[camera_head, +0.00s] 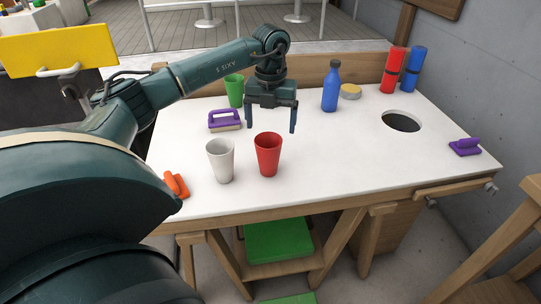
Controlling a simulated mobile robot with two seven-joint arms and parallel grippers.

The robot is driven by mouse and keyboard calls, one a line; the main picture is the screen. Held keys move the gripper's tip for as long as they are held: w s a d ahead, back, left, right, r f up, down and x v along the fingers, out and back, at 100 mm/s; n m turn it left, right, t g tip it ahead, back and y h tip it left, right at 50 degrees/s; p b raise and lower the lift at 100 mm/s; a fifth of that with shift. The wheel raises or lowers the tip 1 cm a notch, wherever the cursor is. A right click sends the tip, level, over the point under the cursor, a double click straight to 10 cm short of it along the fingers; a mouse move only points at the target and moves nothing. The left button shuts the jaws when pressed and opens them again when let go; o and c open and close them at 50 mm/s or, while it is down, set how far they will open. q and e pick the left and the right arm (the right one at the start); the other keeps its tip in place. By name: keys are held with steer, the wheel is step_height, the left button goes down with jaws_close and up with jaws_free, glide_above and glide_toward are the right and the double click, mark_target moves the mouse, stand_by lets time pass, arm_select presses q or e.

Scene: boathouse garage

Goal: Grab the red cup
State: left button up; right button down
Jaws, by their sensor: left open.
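The red cup (268,155) stands upright on the white tabletop (345,165), near the middle of its front part. My left gripper (271,121) points down with its two fingers spread and nothing between them. It is above the table, just above and behind the red cup in the picture, and does not appear to touch it. My right gripper is not in the view.
A white cup (220,160) stands left of the red cup. A green cup (234,90) and purple-handled brush (224,120) are behind. A blue bottle (331,86), yellow-grey disc (350,91) and red cylinder (393,70) stand toward the back. A round hole (401,121) opens at right.

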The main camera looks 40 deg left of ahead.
mark_target(268, 147)
arm_select(q)
steer(key=f, duration=0.7)
steer(key=shift+s+a+f, duration=0.1)
steer(key=shift+s+a, duration=0.05)
steer(key=shift+s, duration=0.2)
steer(key=shift+f, duration=0.6)
steer(key=shift+c, duration=0.5)
steer(key=c, duration=1)
steer(key=shift+o, duration=0.2)
